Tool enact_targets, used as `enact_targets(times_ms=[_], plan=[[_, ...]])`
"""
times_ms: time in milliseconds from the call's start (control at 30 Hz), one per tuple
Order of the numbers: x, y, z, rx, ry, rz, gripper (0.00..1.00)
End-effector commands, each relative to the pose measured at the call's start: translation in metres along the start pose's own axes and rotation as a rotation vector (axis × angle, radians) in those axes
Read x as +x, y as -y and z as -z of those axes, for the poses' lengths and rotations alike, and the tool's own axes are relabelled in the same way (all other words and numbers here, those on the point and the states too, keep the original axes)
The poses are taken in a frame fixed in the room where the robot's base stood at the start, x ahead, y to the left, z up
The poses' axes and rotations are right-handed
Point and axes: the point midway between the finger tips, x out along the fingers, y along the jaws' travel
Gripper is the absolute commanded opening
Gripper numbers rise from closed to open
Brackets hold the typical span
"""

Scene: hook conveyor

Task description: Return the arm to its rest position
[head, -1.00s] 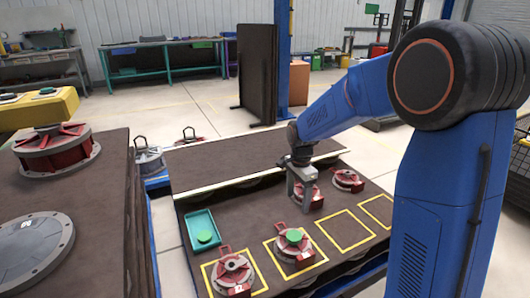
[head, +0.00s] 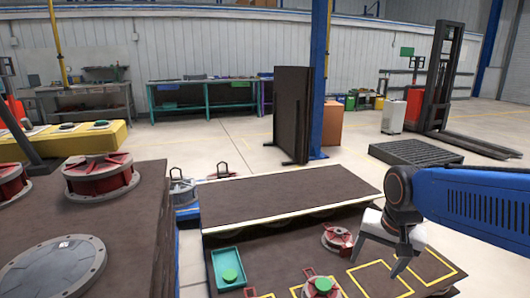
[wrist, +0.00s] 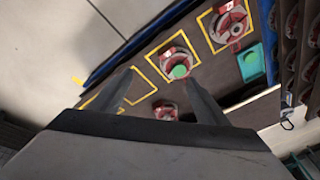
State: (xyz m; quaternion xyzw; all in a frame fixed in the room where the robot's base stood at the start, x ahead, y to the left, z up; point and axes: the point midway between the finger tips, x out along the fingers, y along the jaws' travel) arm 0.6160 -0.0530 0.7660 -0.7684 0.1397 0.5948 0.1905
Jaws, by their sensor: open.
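My gripper (head: 380,262) is open and empty, raised above the right part of the dark work table (head: 285,254). In the wrist view its two fingers (wrist: 158,78) are spread apart, with the table below. A red and grey round part (head: 337,240) stands on the table to the left of the gripper; one also shows between the fingers in the wrist view (wrist: 165,110). A red part with a green top (head: 320,288) sits in a yellow outlined square, apart from the gripper. My upper arm reaches in from the right edge.
A teal tray (head: 213,270) with a green disc (head: 231,275) lies on the table's left side. A brown table (head: 130,235) with red flanges and a grey disc (head: 55,268) stands at left. A dark pallet (head: 415,153) and a forklift (head: 440,80) stand behind on open floor.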

Motion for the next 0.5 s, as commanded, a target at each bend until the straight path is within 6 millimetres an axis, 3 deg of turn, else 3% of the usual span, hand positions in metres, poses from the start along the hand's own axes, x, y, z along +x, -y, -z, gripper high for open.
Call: enact_targets(times_ms=[233, 500], plan=[[-0.021, -0.033, -0.045, -0.206, -0.070, 0.023, 0.69], [-0.028, -0.061, -0.087, -0.406, -0.136, 0.028, 0.69]])
